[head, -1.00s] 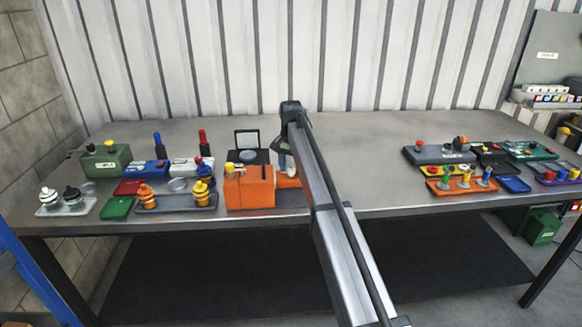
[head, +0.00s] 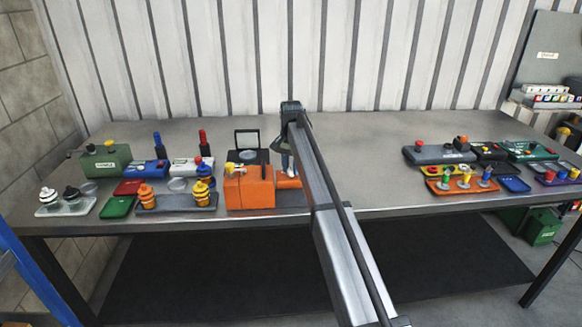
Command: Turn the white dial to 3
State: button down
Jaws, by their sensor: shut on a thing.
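The orange unit (head: 250,190) stands at the front middle of the table, with a lower orange part (head: 289,183) at its right. My gripper (head: 288,168) points down over this lower part, with its fingers close together. It is shut on what seems to be the white dial, at the right side of the orange unit. The dial is too small and too covered by the fingers and my arm to make out. Its numbers and pointer cannot be read.
A dark box with a raised lid (head: 247,139) stands just behind the orange unit. A grey tray with orange and yellow knobs (head: 175,204) lies to the left. Several coloured panels (head: 470,160) are at the right.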

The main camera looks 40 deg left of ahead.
aim_at(291, 169)
jog(key=n, duration=0.8)
jog(key=shift+n, duration=0.3)
dwell(0.5)
jog(key=c, duration=0.8)
grip_release()
jog(key=shift+r, duration=0.1)
notch_tip(291, 169, up, 14)
jog(key=shift+f, duration=0.15)
